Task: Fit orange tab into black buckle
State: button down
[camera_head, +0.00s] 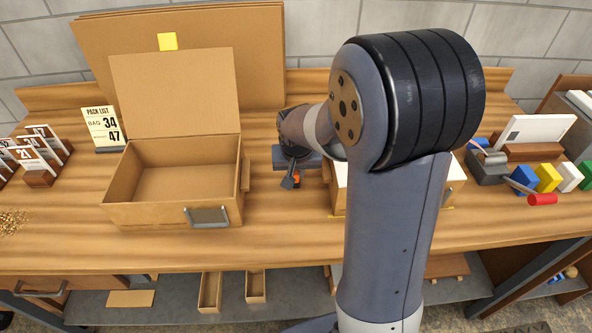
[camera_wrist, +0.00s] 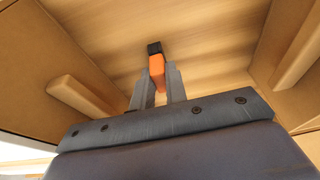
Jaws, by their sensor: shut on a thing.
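My gripper (camera_wrist: 160,78) is shut on the orange tab (camera_wrist: 157,66), which sticks out between its two grey fingers. A black piece (camera_wrist: 154,48) shows at the tab's far end in the wrist view, likely the black buckle. I cannot tell whether the tab is inside it or only lined up with it. In the head view my gripper (camera_head: 290,180) is low over the table, just right of the open cardboard box. A bit of orange (camera_head: 297,178) shows beside its fingers there. The rest of the buckle is hidden or too small to make out.
The open cardboard box (camera_head: 120,215) stands left of my gripper. Another box (camera_head: 455,190) on the right is mostly hidden behind my arm. Cardboard walls flank the gripper in the wrist view, with wooden table (camera_wrist: 205,40) between. Coloured blocks (camera_head: 548,178) and a red-handled tool (camera_head: 541,199) lie farther right.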

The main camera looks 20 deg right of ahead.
jog(key=shift+f, duration=0.25)
jog(key=c, duration=1.3)
grip_release()
jog(key=shift+r, duration=0.1)
jog(key=shift+c, duration=0.2)
jog(key=shift+r, duration=0.1)
jog(key=v, duration=1)
jog(key=shift+r, duration=0.3)
jog(key=shift+s, duration=0.1)
jog(key=x, duration=1.1)
jog(key=shift+r+p, duration=0.4)
jog(key=shift+r, duration=0.15)
